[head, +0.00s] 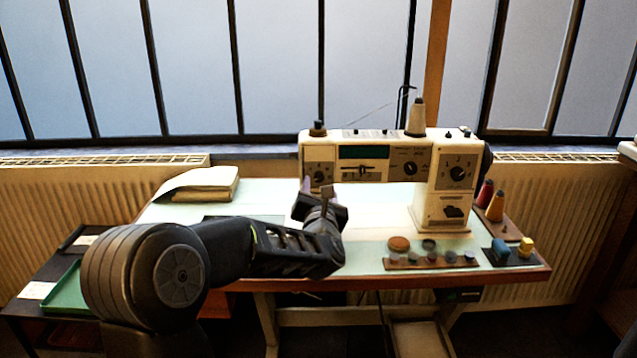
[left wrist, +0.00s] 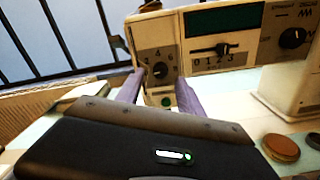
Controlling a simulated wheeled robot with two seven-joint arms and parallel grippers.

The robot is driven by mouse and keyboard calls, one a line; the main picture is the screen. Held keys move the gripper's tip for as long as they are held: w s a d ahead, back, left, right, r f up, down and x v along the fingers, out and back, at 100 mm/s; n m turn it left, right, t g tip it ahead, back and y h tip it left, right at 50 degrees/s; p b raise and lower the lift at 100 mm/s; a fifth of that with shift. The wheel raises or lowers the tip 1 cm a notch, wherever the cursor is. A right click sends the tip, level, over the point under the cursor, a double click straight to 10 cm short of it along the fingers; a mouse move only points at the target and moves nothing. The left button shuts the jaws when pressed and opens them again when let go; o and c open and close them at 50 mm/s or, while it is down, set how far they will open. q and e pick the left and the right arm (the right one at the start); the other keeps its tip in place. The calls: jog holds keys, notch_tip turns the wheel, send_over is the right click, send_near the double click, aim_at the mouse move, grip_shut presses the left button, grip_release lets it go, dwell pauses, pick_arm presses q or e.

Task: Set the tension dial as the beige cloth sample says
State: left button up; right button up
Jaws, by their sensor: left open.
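A cream sewing machine (head: 385,150) stands on the pale table. A dark dial (head: 319,177) with numbers around it is on the left end of its front; it also shows in the left wrist view (left wrist: 160,69), with its pointer setting too small to tell. My left gripper (head: 317,190) is open in front of this dial. In the left wrist view, its two purple fingers (left wrist: 159,90) stand apart, one at each side below the dial, with nothing held. Contact with the dial cannot be told. A pale beige folded cloth (head: 205,180) lies at the table's back left; no marking on it is readable.
A slider (head: 362,170), a stitch dial (head: 410,168) and a larger numbered dial (head: 457,172) are also on the machine. A wooden strip (head: 430,263) with small round items lies at the front. Thread spools (head: 495,207) stand right. A green tray (head: 66,290) is left.

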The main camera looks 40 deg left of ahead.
aim_at(319, 177)
pick_arm(q)
jog(key=shift+x, duration=1.45)
jog(key=shift+c, duration=0.6)
grip_shut()
